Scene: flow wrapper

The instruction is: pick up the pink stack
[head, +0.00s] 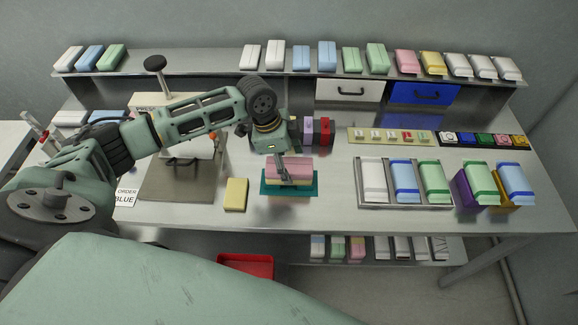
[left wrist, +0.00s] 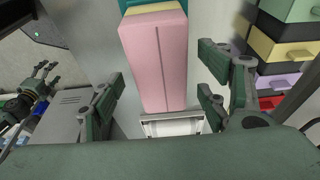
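The pink stack (head: 288,166) lies on a teal mat (head: 268,189) on the table, with a yellow layer showing at its edge. My left gripper (head: 285,178) is directly over it, pointing down. In the left wrist view, the pink stack (left wrist: 158,60) lies lengthwise between the spread fingers of my left gripper (left wrist: 160,85), with a visible gap on both sides. That gripper is open and holds nothing. A second gripper, which looks like my right one (left wrist: 40,72), shows small at the left of the wrist view, its fingers apart and empty.
A yellow block (head: 236,195) lies left of the mat. Purple and red blocks (head: 317,131) stand just behind the stack. A metal tray (head: 405,207) with several packs is to the right. A press (head: 180,180) stands left, under my arm. A red bin (head: 245,265) is below the front edge.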

